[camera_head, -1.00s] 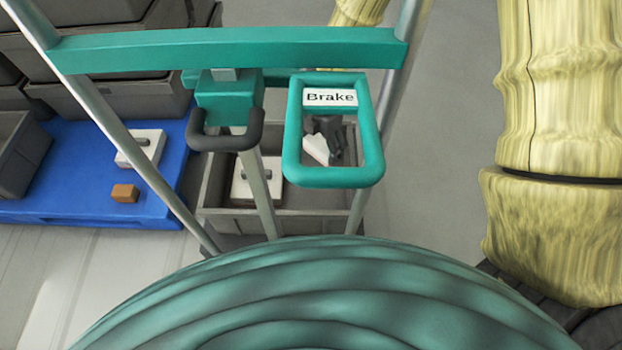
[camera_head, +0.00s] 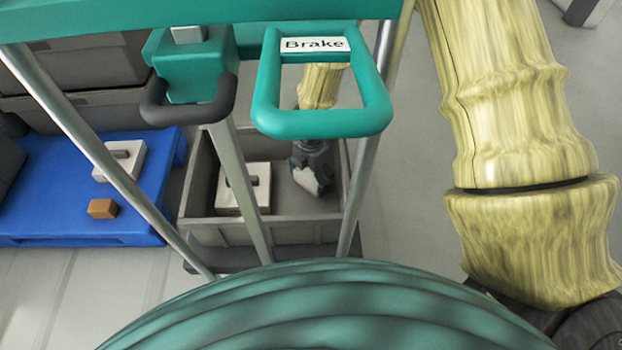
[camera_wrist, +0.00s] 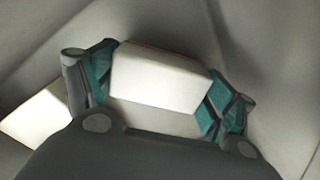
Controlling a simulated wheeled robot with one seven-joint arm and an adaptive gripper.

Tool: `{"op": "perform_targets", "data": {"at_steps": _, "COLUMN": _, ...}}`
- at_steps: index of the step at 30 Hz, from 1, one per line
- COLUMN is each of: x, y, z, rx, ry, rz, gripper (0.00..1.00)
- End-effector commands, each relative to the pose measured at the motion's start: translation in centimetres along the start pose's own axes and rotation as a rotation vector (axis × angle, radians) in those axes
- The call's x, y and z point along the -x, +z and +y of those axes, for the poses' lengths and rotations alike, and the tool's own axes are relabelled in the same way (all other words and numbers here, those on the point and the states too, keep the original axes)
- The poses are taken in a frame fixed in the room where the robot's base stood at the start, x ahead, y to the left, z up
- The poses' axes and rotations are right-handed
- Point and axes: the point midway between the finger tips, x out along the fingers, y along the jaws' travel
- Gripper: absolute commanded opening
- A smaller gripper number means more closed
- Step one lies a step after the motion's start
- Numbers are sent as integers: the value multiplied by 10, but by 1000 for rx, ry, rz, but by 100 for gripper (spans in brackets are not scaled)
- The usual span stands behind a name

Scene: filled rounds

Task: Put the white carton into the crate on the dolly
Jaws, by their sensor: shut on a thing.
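A white carton (camera_wrist: 160,75) is held between the teal pads of my gripper (camera_wrist: 158,92) in the wrist view. In the head view my gripper (camera_head: 312,165) points down inside the right part of the grey crate (camera_head: 290,228), and the carton (camera_head: 308,180) shows only partly beneath it. The crate stands on a dark dolly (camera_head: 300,257). Another white carton with a dark top slot (camera_head: 242,190) lies in the left part of the crate. Its pale side also shows at the left of the wrist view (camera_wrist: 38,115). I cannot tell whether the held carton touches the crate floor.
A teal frame with a "Brake" sign (camera_head: 315,45) and metal posts stands in front of the crate. A blue pallet (camera_head: 60,215) at the left bears a white carton (camera_head: 120,160), a small brown box (camera_head: 103,208) and grey crates (camera_head: 90,65).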

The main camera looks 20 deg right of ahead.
Motion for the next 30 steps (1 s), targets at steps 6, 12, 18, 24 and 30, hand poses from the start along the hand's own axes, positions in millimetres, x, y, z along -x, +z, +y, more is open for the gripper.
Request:
{"op": "perform_targets", "data": {"at_steps": 6, "x": -6, "y": 0, "z": 1, "rx": 0, "ry": 2, "rz": -1, "gripper": 54}}
{"op": "perform_targets", "data": {"at_steps": 12, "x": -9, "y": 0, "z": 0, "rx": 1, "ry": 1, "rz": -1, "gripper": 54}}
{"op": "perform_targets", "data": {"at_steps": 18, "x": -10, "y": 0, "z": 0, "rx": 0, "ry": 1, "rz": 0, "gripper": 100}}
{"op": "perform_targets", "data": {"at_steps": 24, "x": -10, "y": 0, "z": 0, "rx": 0, "ry": 1, "rz": 0, "gripper": 100}}
{"op": "perform_targets", "data": {"at_steps": 30, "x": -8, "y": 0, "z": 0, "rx": 0, "ry": 1, "rz": 0, "gripper": 100}}
